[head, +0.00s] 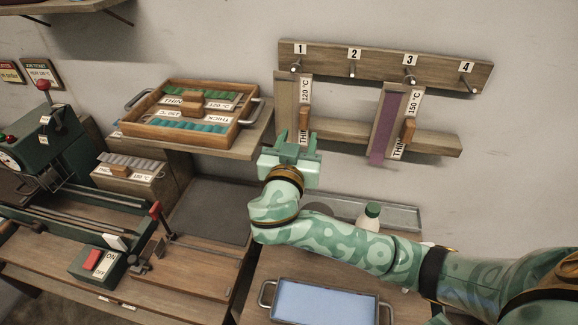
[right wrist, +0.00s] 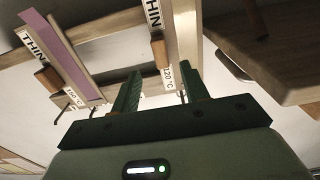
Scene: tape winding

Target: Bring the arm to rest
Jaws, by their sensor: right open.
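My right arm comes in from the right in the head view, bent at the wrist. Its green gripper (head: 297,143) is in front of the lower part of the board on peg 1. In the right wrist view the gripper (right wrist: 158,88) is open, its two fingers apart with nothing held between them. The board (head: 283,98) on peg 1 has a 120 °C label and a brown handle. It lies beyond the fingers in the wrist view (right wrist: 182,45); I cannot tell how large the gap is. My left gripper is in neither view.
A board with a purple strip (head: 392,115) hangs from peg 3; pegs 2 and 4 are bare. A wooden tray (head: 160,130) stands on a shelf left of the gripper.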

